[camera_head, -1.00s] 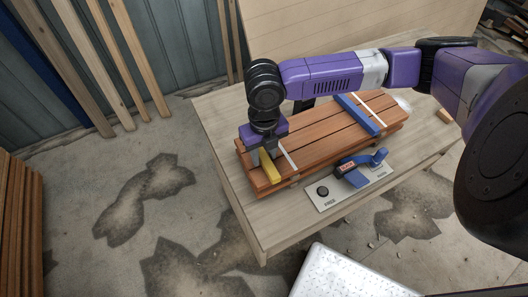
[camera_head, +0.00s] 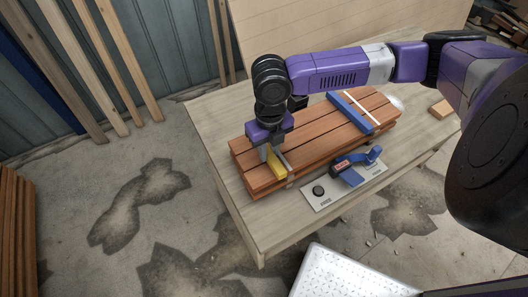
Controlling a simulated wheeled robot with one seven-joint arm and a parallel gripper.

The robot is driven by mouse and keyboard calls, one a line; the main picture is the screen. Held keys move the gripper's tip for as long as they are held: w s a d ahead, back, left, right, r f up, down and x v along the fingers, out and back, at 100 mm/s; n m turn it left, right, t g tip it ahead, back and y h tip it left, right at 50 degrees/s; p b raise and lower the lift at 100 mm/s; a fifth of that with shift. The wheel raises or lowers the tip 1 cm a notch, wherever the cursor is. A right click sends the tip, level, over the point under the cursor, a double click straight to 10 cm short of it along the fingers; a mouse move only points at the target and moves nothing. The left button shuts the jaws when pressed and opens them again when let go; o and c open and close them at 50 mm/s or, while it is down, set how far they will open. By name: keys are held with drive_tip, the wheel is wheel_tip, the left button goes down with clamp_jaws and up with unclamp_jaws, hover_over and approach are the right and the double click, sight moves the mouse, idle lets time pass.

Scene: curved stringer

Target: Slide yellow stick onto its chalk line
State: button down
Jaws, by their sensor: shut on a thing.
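The yellow stick (camera_head: 278,171) lies across the left part of the reddish-brown plank stack, its near end showing. My gripper (camera_head: 271,153) is shut on it from above and hides its far part. A pale chalk line (camera_head: 287,160) shows close along the right side of the yellow stick. I cannot tell whether the stick covers part of it. A blue stick (camera_head: 350,110) lies across the right part of the planks, with a white line (camera_head: 362,106) just to its right.
The plank stack (camera_head: 315,140) rests on a pale wooden table (camera_head: 225,195). In front of it is a plate (camera_head: 317,203) with a black knob (camera_head: 318,190) and a blue lever (camera_head: 357,168). A small wood block (camera_head: 441,108) lies at the table's right.

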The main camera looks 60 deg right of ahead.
drive_tip(key=shift+s+d, duration=0.5)
drive_tip(key=shift+d, duration=0.2)
drive_tip(key=shift+s+d, duration=0.45)
drive_tip(key=shift+d, duration=0.25)
drive_tip(key=c, duration=1.1)
unclamp_jaws()
drive_tip(key=shift+c, duration=0.2)
wheel_tip(320, 180, up, 12)
